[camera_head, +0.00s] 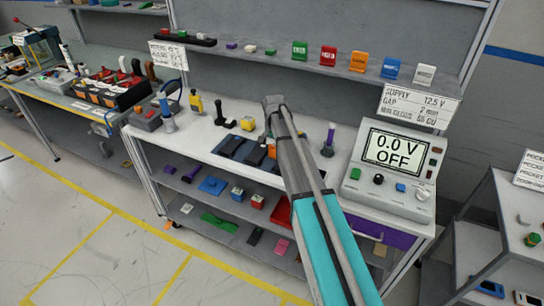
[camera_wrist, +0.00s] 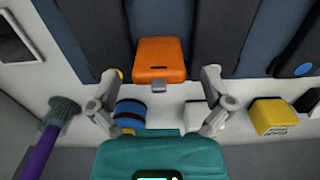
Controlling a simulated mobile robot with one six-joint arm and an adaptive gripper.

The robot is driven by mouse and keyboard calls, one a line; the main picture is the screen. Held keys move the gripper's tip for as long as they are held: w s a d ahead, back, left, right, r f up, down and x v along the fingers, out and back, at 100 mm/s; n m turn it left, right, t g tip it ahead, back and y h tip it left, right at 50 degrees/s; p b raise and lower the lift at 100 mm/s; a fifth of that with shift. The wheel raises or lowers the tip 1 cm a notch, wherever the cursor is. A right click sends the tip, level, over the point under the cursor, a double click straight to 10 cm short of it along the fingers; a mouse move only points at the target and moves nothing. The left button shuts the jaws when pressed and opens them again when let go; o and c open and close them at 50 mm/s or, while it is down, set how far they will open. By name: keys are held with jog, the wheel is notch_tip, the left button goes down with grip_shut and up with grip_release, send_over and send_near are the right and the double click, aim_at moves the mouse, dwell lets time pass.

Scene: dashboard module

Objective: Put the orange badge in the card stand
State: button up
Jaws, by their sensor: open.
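The orange badge (camera_wrist: 160,58) is a flat rounded plate with a dark slot and a small grey clip (camera_wrist: 158,87) at its near edge. It lies against dark slabs (camera_wrist: 105,40) on the bench. In the head view an orange patch (camera_head: 271,151) shows beside my arm, among the dark panels (camera_head: 243,148). My gripper (camera_wrist: 160,78) is open, its fingers to either side of the badge's near edge, and holds nothing. I cannot tell whether the fingers touch it. I cannot make out the card stand for sure.
A blue-banded round part (camera_wrist: 130,115), a yellow block (camera_wrist: 273,115) and a purple-handled tool (camera_wrist: 45,140) lie near the fingers. A power supply (camera_head: 393,165) reading 0.0 V OFF stands on the right. Coloured labelled pieces, one orange (camera_head: 358,62), stand on the upper shelf.

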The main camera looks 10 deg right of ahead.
jog(key=shift+f+b, duration=0.7)
jog(key=shift+f, duration=0.25)
jog(key=c, duration=1.1)
jog(key=shift+c, duration=0.2)
jog(key=shift+r, duration=0.1)
notch_tip(320, 180, up, 3)
jog(key=p, duration=0.2)
jog(key=shift+f+p, duration=0.2)
jog(key=shift+p, duration=0.2)
jog(key=s+d+r+p, duration=0.1)
jog(key=s+r+p, duration=0.2)
jog(key=s, duration=0.1)
jog(key=s+d+r+p, duration=0.2)
jog(key=s+r+p, duration=0.1)
jog(key=s+p, duration=0.1)
jog(key=s+d+r+p, duration=0.2)
jog(key=s+r+p, duration=0.1)
jog(key=s+r, duration=0.1)
jog(key=shift+s+d+r, duration=0.1)
jog(key=shift+s, duration=0.45)
